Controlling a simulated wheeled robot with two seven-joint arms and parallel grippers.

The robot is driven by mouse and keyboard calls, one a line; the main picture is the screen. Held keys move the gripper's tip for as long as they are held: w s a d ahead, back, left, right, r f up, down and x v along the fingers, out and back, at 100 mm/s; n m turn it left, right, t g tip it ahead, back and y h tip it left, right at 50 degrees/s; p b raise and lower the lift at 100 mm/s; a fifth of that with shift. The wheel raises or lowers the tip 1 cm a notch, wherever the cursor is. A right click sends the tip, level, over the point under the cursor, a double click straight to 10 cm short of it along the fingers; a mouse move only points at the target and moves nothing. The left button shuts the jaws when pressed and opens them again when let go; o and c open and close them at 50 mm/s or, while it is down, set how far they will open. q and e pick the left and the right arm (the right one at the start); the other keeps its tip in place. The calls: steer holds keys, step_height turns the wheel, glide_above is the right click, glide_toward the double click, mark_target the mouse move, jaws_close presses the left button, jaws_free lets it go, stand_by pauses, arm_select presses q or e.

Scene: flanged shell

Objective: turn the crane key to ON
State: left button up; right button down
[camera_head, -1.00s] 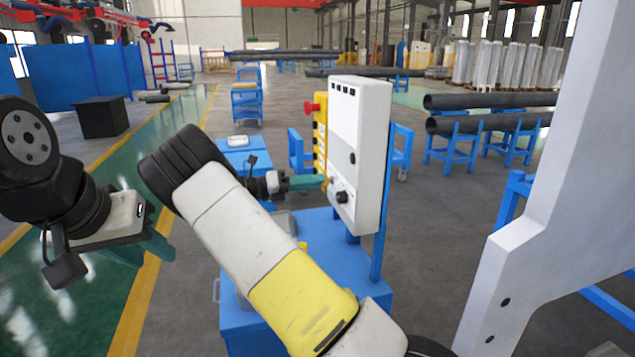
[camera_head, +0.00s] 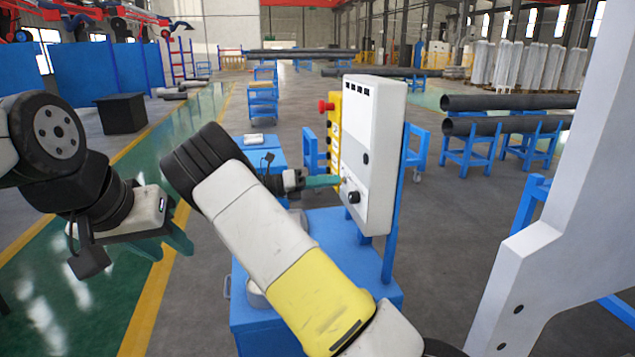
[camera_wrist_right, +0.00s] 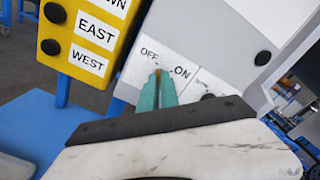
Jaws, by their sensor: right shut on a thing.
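The white control box (camera_head: 375,140) stands upright on a blue post. In the right wrist view its plate (camera_wrist_right: 146,58) reads OFF on the left and ON on the right. My right gripper (camera_head: 338,181) reaches the box's front from the left. In the wrist view its green fingertips (camera_wrist_right: 158,80) are shut on the small brownish key (camera_wrist_right: 156,71), mostly hidden between them, just below and between the two words. The key's exact angle cannot be told. My left gripper (camera_head: 168,246) hangs empty at the left, its green fingers apart.
A yellow button panel (camera_head: 334,135) with a red knob is fixed beside the box; its EAST and WEST labels (camera_wrist_right: 94,35) show in the wrist view. A black knob (camera_head: 353,197) sits near the key. A blue cabinet (camera_head: 262,325) stands below. Pipes on blue stands (camera_head: 500,125) lie behind right.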

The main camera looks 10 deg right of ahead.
steer(key=shift+m, duration=8.5)
steer(key=c, duration=1.6)
jaws_free()
steer(key=shift+a, duration=0.15)
